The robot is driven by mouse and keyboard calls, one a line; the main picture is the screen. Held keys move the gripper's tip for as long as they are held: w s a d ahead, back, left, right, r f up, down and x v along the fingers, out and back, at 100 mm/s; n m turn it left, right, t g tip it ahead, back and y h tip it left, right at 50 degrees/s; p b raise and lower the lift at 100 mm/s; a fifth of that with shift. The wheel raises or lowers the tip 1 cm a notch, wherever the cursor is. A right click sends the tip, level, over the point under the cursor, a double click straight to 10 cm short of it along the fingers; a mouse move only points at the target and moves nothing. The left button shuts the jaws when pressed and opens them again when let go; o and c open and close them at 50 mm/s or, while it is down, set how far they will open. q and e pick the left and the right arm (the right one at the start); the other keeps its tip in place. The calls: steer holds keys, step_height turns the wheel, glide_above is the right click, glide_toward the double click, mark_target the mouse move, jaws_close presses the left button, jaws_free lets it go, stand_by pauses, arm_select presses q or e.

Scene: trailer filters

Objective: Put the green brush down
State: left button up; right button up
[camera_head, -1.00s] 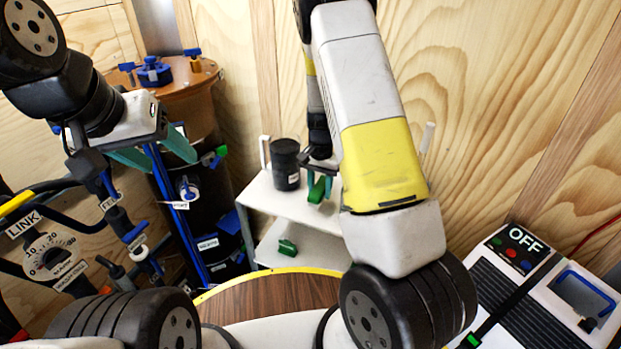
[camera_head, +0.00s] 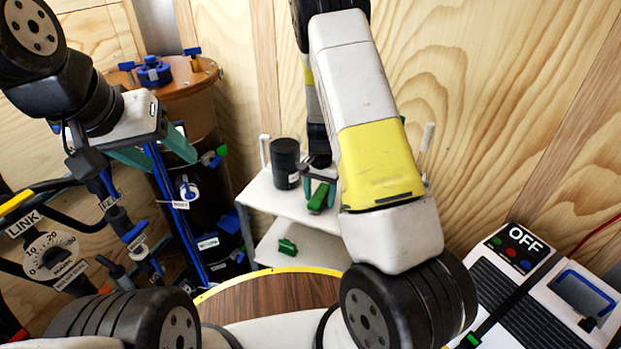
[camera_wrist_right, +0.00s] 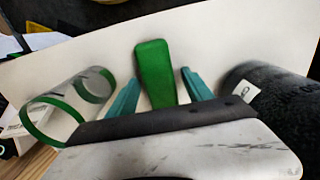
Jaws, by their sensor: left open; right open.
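The green brush (camera_head: 318,197) is on the upper white shelf (camera_head: 262,194), just right of a black cylinder. In the right wrist view the green brush (camera_wrist_right: 154,72) shows between and beyond the two teal fingers, with gaps on both sides. My right gripper (camera_head: 319,190) is open around the brush, its fingers apart from it; it also shows in the right wrist view (camera_wrist_right: 160,92). Whether the brush's underside fully touches the shelf is hard to tell. My left gripper (camera_head: 152,152) is open at the left, near the blue upright post, away from the brush.
A black cylinder (camera_head: 285,163) stands close left of the brush. A clear green-rimmed tube (camera_wrist_right: 68,108) lies left in the right wrist view. A green item (camera_head: 288,247) sits on the lower shelf. The wooden wall is close behind.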

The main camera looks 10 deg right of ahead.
mark_target(320, 194)
step_height(320, 194, up, 12)
steer(key=s+a+r+n+t+y, duration=0.1)
steer(key=s+r+n, duration=0.1)
steer(key=s+r, duration=0.45)
steer(key=s+a+r+n+t+y, duration=0.1)
steer(key=s+r+t+y, duration=0.15)
steer(key=r, duration=0.75)
steer(key=s+r+n+t, duration=0.1)
steer(key=s+r+n, duration=0.1)
steer(key=s, duration=0.5)
steer(key=s+r+n+t+h, duration=0.1)
steer(key=s+r+n, duration=0.1)
steer(key=s+r, duration=0.3)
steer(key=s, duration=0.3)
steer(key=shift+t, duration=0.35)
arm_select(q)
steer(key=shift+o, duration=0.4)
arm_select(e)
steer(key=shift+s, duration=0.1)
